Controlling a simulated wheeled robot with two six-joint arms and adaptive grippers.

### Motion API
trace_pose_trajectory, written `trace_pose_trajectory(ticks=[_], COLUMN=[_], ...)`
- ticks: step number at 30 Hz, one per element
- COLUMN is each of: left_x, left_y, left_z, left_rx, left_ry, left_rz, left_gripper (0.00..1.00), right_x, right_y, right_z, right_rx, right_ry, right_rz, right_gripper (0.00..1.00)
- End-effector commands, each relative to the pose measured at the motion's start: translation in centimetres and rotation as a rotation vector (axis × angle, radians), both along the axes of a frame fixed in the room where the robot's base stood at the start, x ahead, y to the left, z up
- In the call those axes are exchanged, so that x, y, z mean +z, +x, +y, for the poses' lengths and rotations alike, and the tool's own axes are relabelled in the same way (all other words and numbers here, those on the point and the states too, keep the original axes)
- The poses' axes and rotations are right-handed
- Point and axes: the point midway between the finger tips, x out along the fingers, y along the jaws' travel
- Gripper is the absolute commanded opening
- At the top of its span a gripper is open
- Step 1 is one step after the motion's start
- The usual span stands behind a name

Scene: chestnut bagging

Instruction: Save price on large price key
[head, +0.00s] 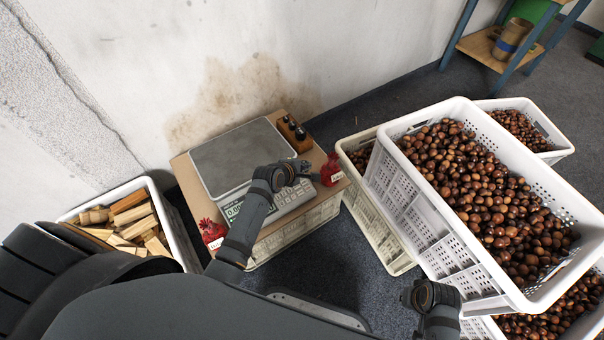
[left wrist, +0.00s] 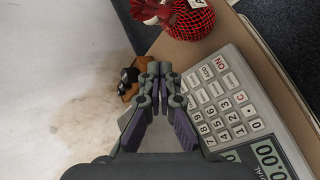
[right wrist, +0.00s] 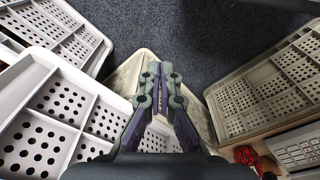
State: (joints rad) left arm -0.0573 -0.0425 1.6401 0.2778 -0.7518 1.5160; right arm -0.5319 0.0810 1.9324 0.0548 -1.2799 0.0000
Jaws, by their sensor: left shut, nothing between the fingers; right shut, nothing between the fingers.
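The scale has a grey weighing plate (head: 240,155) and a pale keypad (head: 292,198) in front of it. My left gripper (head: 302,168) is shut and empty, over the far right end of the keypad in the head view. In the left wrist view its fingertips (left wrist: 160,70) are beside the keypad (left wrist: 222,95), near its left edge there; whether they touch it I cannot tell. Digit keys and a red ON key show. I cannot make out the large price key. The display (left wrist: 268,158) shows 0.00. My right gripper (head: 430,294) is shut and empty, low between the crates.
Red net bags stand at the table's right (head: 331,170) and front left (head: 211,233). White crates of chestnuts (head: 395,210) fill the right side.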

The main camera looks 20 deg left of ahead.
Motion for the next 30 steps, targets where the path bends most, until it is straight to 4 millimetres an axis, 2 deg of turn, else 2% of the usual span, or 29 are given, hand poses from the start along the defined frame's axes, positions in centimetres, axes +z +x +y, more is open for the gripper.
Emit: trace_pose_trajectory(ticks=[7,15,18,24,30], left_x=[-1.2,-3.7,-4.7,-6.3,-7.9], left_y=[0.2,0.6,0.8,1.2,1.6], left_z=[0.3,0.9,1.1,1.6,2.0], left_rx=[0.000,-0.001,-0.001,0.000,-0.001], left_ry=[0.002,0.003,0.003,0.002,0.003], left_rz=[-0.001,-0.002,-0.002,-0.003,-0.001], left_gripper=[0.00,0.00,0.00,0.00,0.00], right_x=[0.7,3.8,1.8,-0.6,-0.6], right_y=[0.1,-0.2,0.2,0.9,1.8], right_z=[0.6,2.4,2.9,3.8,4.0], right_rx=[0.006,0.027,0.025,0.015,0.009], right_ry=[0.016,0.064,0.088,0.130,0.143], right_rz=[-0.024,-0.092,-0.155,-0.285,-0.364], right_gripper=[0.00,0.00,0.00,0.00,0.00])
